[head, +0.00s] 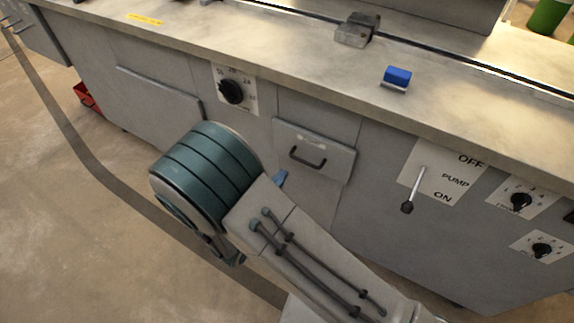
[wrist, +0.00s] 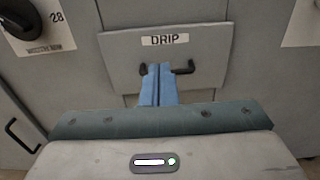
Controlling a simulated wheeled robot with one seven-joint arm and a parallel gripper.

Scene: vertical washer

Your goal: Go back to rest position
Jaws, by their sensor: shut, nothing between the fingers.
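My gripper (wrist: 158,84) shows in the wrist view with its two blue fingers together and nothing between them. Its fingertips overlap the black handle of the drip drawer (wrist: 116,49) in that view. I cannot tell whether they touch the handle. In the head view only a small blue part of my gripper (head: 280,178) shows beside my arm, below and left of the drip drawer (head: 335,152). The drawer front looks closed or nearly so. My arm reaches up from the bottom right of the head view and hides the rest of the gripper.
The grey washer cabinet (head: 300,118) runs across the head view. A black dial (head: 232,91) sits left of the drawer, and a pump lever (head: 413,190) sits right of it. A blue block (head: 398,75) is on the worktop. Bare floor (head: 70,230) lies at left.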

